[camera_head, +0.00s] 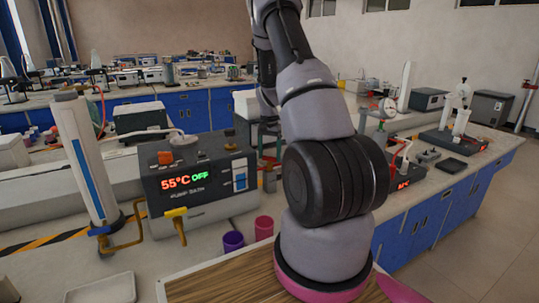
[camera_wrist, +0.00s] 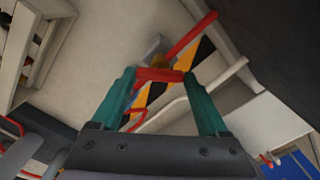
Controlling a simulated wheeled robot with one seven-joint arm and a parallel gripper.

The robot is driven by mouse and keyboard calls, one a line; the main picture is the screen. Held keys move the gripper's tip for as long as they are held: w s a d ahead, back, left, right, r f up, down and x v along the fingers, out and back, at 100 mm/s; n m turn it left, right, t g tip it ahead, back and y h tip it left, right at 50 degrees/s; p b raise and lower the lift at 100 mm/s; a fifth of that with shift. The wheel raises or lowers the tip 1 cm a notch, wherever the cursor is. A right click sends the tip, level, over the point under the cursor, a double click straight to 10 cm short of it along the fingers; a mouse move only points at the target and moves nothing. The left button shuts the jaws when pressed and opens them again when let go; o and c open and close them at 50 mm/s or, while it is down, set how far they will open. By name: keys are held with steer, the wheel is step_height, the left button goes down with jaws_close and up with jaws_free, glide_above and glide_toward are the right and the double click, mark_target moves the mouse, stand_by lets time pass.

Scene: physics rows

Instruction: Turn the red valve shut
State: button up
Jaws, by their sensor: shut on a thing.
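In the wrist view, my gripper (camera_wrist: 161,77) has two teal fingers with a short red bar (camera_wrist: 159,73) between their tips. The fingers are closed on this bar, which looks like part of the red valve's handle. I cannot tell how the two red pieces join or how far the valve is turned. In the head view my arm hides the gripper and the red valve.
A pump box (camera_head: 200,182) reading "55°C OFF" stands on the bench, with a yellow-handled tap (camera_head: 177,213) at its front. A white column (camera_head: 85,155) stands left of it. Purple (camera_head: 233,241) and pink (camera_head: 264,227) cups stand nearby. A pale pipe (camera_wrist: 213,83) passes right of the fingers.

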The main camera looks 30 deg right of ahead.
mark_target(269, 157)
steer(key=m, duration=0.3)
steer(key=shift+m, duration=2.3)
steer(key=o, duration=1.2)
steer(key=shift+o, duration=0.2)
step_height(269, 157, up, 11)
steer(key=shift+f, duration=0.15)
